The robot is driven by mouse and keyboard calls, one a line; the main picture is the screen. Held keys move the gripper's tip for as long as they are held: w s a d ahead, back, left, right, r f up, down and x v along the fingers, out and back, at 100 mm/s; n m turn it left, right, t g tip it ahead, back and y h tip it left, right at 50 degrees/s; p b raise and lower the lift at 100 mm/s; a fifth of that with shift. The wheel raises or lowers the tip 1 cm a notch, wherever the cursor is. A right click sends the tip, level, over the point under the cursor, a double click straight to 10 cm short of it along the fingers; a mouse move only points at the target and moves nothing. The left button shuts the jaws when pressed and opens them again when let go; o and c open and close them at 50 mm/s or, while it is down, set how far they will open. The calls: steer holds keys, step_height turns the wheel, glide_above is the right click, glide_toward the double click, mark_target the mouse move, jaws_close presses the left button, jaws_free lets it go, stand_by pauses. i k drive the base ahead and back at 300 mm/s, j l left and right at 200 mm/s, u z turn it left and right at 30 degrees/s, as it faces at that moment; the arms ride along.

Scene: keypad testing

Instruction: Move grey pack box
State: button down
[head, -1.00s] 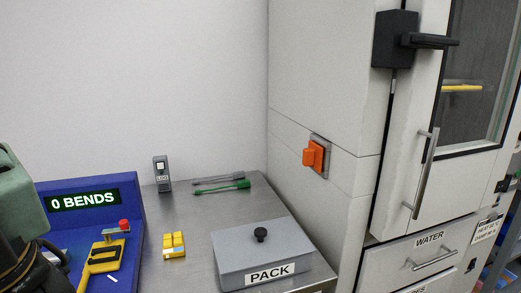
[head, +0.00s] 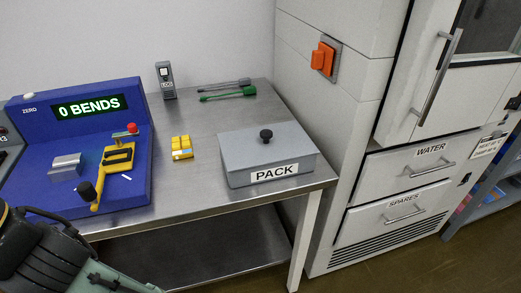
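The grey pack box (head: 266,155) sits on the metal table near its right front corner, in the head view. It has a closed lid with a round black knob (head: 266,135) on top and a white "PACK" label (head: 274,172) on its front. Part of my arm shows at the lower left, away from the box. My gripper's fingers are not in view.
A blue bend tester (head: 75,150) stands at the table's left. A tall cabinet (head: 340,130) rises at the right.

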mark_target(301, 165)
steer(key=z, duration=0.95)
steer(key=k+j+z, duration=0.5)
steer(key=z, duration=0.2)
steer(key=j, duration=0.15)
